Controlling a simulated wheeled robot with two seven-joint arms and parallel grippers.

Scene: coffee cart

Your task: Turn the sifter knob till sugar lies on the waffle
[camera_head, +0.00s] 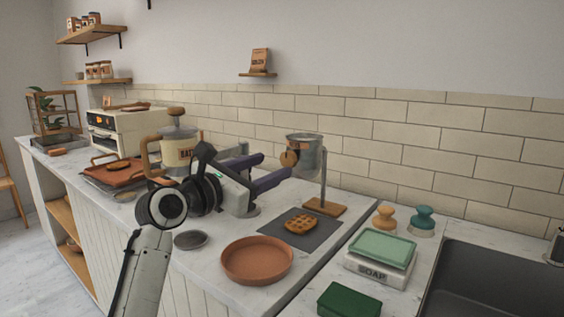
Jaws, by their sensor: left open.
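The sifter is a metal cup (307,151) on a thin post with a wooden base (325,207). Its round wooden knob (289,158) sticks out on the left side of the cup. A brown waffle (301,225) lies on a dark grey mat (322,238) below and in front of the cup. I see no white sugar on it. My left gripper (268,169) reaches in from the left with its purple fingers apart, pointing at the knob. The fingertips are close to the knob; I cannot tell whether they touch it. My right gripper is out of view.
A terracotta plate (257,261) stands in front of the mat, with a small grey disc (190,240) to its left. A batter pot (178,153) is behind my left arm.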

